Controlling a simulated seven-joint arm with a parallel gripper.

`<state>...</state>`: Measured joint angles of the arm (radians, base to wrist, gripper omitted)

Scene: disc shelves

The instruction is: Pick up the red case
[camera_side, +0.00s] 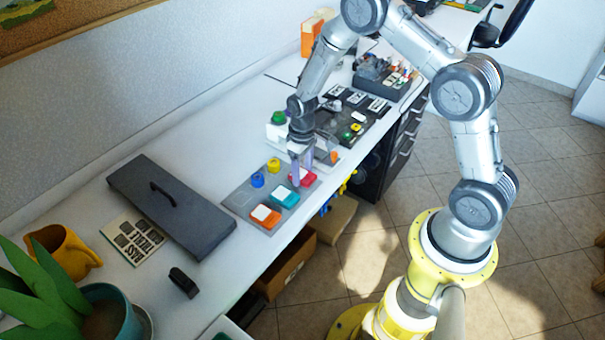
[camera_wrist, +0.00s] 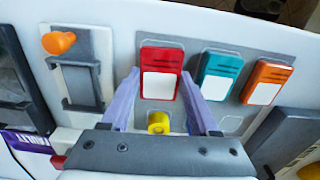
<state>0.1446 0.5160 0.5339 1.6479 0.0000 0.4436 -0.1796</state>
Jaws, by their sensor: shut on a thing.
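The red case (camera_side: 304,178) has a white label and is at the far end of the grey board (camera_side: 240,199), at my gripper (camera_side: 301,172). In the wrist view the red case (camera_wrist: 161,73) lies between the two lilac fingers of my gripper (camera_wrist: 163,92), which are shut on its sides. The case looks level with the board; I cannot tell whether it touches it. In the side view the fingers partly cover the case.
A teal case (camera_side: 284,196) and an orange case (camera_side: 265,216) sit in a row beside the red one. Yellow (camera_side: 273,165) and blue (camera_side: 257,180) knobbed pieces stand behind them. A dark lid (camera_side: 172,207) lies to the left.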

